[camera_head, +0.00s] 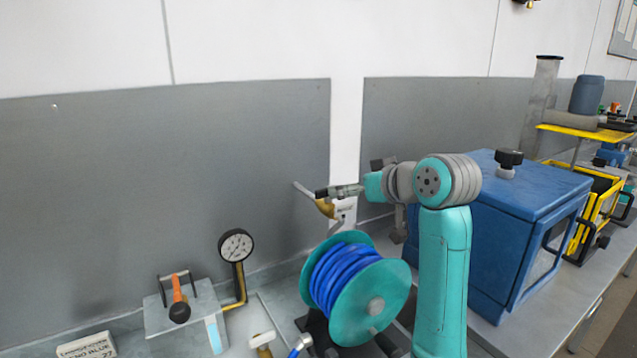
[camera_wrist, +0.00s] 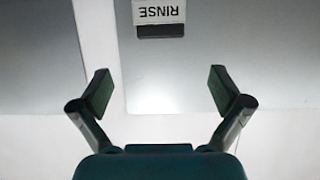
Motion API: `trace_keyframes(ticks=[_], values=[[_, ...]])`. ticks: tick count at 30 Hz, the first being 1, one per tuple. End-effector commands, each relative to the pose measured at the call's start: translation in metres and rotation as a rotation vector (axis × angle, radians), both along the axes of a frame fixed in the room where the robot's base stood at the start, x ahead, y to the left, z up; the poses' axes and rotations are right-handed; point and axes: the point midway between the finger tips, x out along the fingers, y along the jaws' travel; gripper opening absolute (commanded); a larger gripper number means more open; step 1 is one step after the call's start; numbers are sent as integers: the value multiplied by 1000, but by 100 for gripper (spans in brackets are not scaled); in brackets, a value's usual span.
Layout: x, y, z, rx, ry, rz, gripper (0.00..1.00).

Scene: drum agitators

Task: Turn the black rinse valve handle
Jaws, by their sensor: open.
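The rinse valve shows in the head view as a brass body (camera_head: 325,208) low on the wall. A thin grey rod (camera_head: 303,189) shows at its upper left. My gripper (camera_head: 322,194) is in front of the valve in this view and covers part of it. I cannot tell the black handle apart from my dark fingertips there. In the wrist view, my gripper (camera_wrist: 160,92) is open, with its two fingers wide apart and nothing between them. A RINSE label (camera_wrist: 159,12) appears upside down beyond them, with a dark block (camera_wrist: 160,31) along its edge.
A teal reel of blue hose (camera_head: 345,285) stands below the valve. A pressure gauge (camera_head: 236,246) and an orange-and-black lever (camera_head: 178,295) are at lower left. A blue box (camera_head: 520,220) with a black knob fills the bench at right. The grey wall panel at left is clear.

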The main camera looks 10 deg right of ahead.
Motion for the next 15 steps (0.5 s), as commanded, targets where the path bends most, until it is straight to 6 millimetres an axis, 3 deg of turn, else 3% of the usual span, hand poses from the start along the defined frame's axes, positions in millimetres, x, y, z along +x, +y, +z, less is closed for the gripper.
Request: trace_keyframes(ticks=[5,15], values=[[13,4,-6,1,2,1,100],[64,21,-28,-1,3,1,100]])
